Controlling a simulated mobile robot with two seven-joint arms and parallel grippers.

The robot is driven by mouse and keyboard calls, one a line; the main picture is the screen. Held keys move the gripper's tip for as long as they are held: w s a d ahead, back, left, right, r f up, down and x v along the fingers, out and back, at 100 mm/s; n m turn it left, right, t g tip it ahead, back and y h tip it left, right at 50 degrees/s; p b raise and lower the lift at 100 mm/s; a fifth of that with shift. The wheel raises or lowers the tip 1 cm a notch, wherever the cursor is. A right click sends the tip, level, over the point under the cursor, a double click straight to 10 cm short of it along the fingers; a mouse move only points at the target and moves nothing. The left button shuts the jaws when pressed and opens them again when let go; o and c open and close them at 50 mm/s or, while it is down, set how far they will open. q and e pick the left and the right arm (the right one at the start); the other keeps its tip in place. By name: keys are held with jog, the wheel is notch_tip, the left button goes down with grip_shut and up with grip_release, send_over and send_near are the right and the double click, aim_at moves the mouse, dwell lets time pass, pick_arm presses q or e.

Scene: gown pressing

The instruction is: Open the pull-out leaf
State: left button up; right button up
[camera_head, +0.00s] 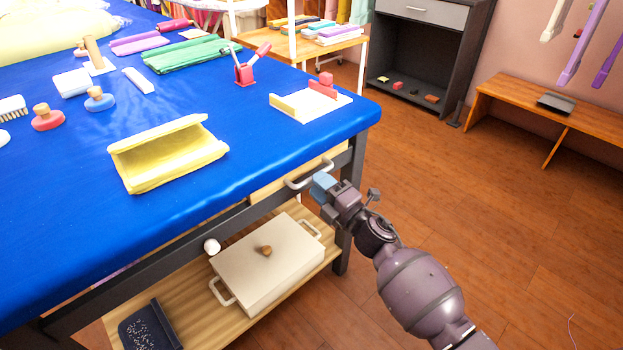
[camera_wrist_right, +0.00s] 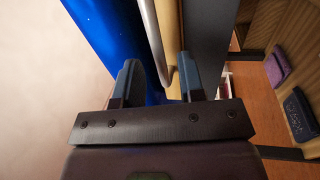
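The pull-out leaf (camera_head: 285,182) is a pale wooden board set under the edge of the blue-covered table (camera_head: 240,175), with a light metal bar handle (camera_head: 297,184) on its front. My right gripper (camera_head: 322,187) is at the right part of this handle. In the right wrist view the gripper (camera_wrist_right: 160,78) has its two blue fingers apart, with the handle (camera_wrist_right: 151,40) running down between them and the leaf's wood (camera_wrist_right: 171,35) just behind. The fingers do not look closed on the bar. My left gripper is not in view.
The lower shelf (camera_head: 240,335) holds a cream lidded box (camera_head: 265,265) and a dark speckled pad (camera_head: 150,328). A folded yellow cloth (camera_head: 170,155) lies on the table. A dark table leg (camera_head: 341,253) stands below the gripper. The wooden floor (camera_head: 500,200) to the right is clear.

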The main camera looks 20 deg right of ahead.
jog(key=shift+x, duration=1.5)
jog(key=shift+c, duration=0.3)
grip_shut()
